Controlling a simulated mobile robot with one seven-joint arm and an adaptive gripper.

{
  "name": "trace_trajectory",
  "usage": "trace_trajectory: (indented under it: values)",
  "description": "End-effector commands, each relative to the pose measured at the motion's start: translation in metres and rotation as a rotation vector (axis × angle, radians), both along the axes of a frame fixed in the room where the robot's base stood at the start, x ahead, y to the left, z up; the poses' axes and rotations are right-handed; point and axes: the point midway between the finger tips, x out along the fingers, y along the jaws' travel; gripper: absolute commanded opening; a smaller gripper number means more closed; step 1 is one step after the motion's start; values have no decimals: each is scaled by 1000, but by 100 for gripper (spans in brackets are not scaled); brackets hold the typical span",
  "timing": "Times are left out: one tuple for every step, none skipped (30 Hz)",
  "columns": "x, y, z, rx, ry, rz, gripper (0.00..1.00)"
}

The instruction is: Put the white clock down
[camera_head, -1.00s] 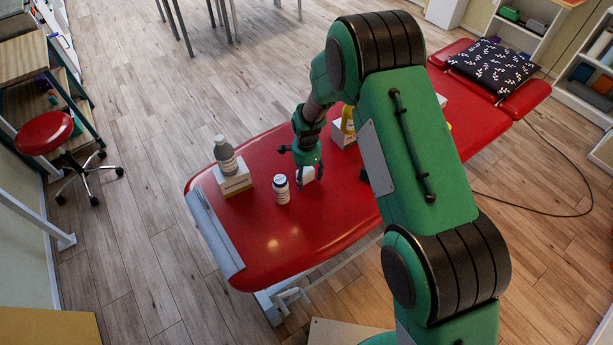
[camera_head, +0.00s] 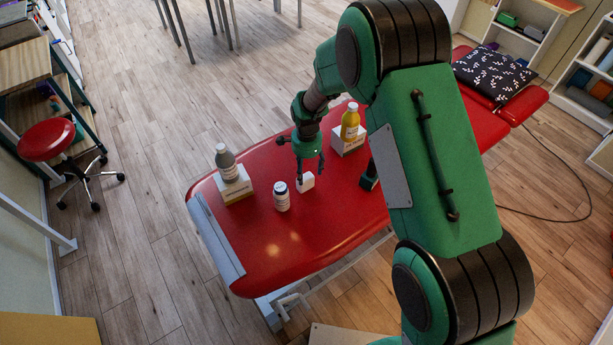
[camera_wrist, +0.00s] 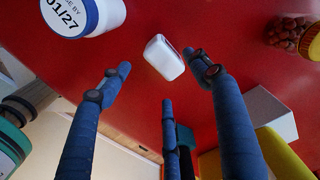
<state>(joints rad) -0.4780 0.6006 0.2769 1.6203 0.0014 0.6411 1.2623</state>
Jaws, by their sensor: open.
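The white clock (camera_head: 306,182), a small rounded white block, rests on the red treatment table (camera_head: 277,250). It also shows in the wrist view (camera_wrist: 164,57), lying on the red surface beyond my fingertips. My gripper (camera_head: 311,177) is just above the clock, pointing down, with its fingers spread. In the wrist view my gripper (camera_wrist: 168,85) has blue fingers standing apart, with nothing held between them. The clock's face cannot be made out.
A white pill bottle (camera_head: 281,197) stands close left of the clock. A grey bottle (camera_head: 226,163) on a box (camera_head: 234,187) is farther left. A yellow bottle (camera_head: 350,122) stands on another box (camera_head: 348,141) behind. A dark object (camera_head: 369,177) is to the right. The near table end is clear.

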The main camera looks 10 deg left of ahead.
Motion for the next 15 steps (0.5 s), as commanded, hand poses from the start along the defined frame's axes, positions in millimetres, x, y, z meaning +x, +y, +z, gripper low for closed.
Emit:
trace_trajectory:
  values:
    - [0,0,10,1,-1,0,63]
    - [0,0,14,1,-2,0,63]
    - [0,0,19,1,-2,0,63]
    - [0,0,22,1,-2,0,63]
    - [0,0,25,1,-1,0,63]
    - [0,0,29,0,0,0,63]
    - [0,0,31,0,0,0,63]
    - [0,0,33,0,0,0,63]
    - [0,0,35,0,0,0,63]
    - [0,0,36,0,0,0,63]
    - [0,0,37,0,0,0,63]
    - [0,0,38,1,-1,0,63]
    - [0,0,38,1,-1,0,63]
    - [0,0,38,0,0,0,63]
    - [0,0,38,0,0,0,63]
